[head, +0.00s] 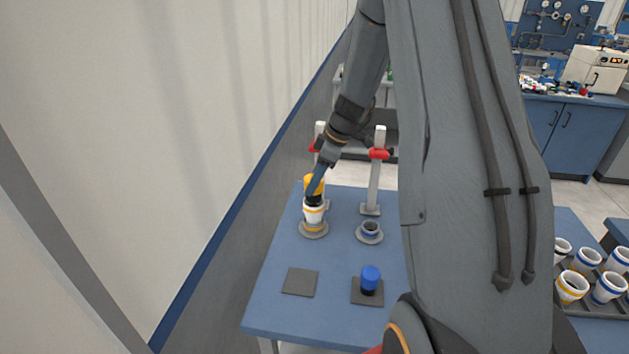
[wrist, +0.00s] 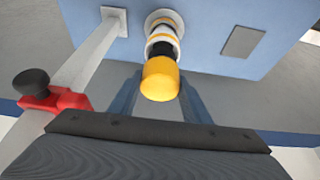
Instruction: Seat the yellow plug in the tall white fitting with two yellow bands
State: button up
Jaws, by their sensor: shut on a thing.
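The yellow plug (head: 315,183) has a yellow cap and a dark lower part. In the head view it stands upright directly above the tall white fitting with two yellow bands (head: 313,214). The dark part meets the fitting's mouth; I cannot tell how deep it sits. My gripper (head: 316,184) is shut on the plug, coming down from above. In the wrist view the yellow cap (wrist: 160,80) lies between my two fingers (wrist: 158,97), with the banded fitting (wrist: 163,30) in line behind it. The fitting stands on a round grey base on the blue table.
A grey post with a red clamp (head: 378,154) stands just right of the fitting, another behind it. A low blue-banded fitting (head: 370,230) is at right. A blue plug (head: 371,278) stands on a dark pad; another pad (head: 300,282) is bare. A tray of cups is far right.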

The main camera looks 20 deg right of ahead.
jog(key=shift+f+b, duration=1.9)
dwell(1.5)
jog(key=o, duration=1.2)
jog(key=shift+b+v, duration=1.15)
jog(key=shift+v, duration=2.8)
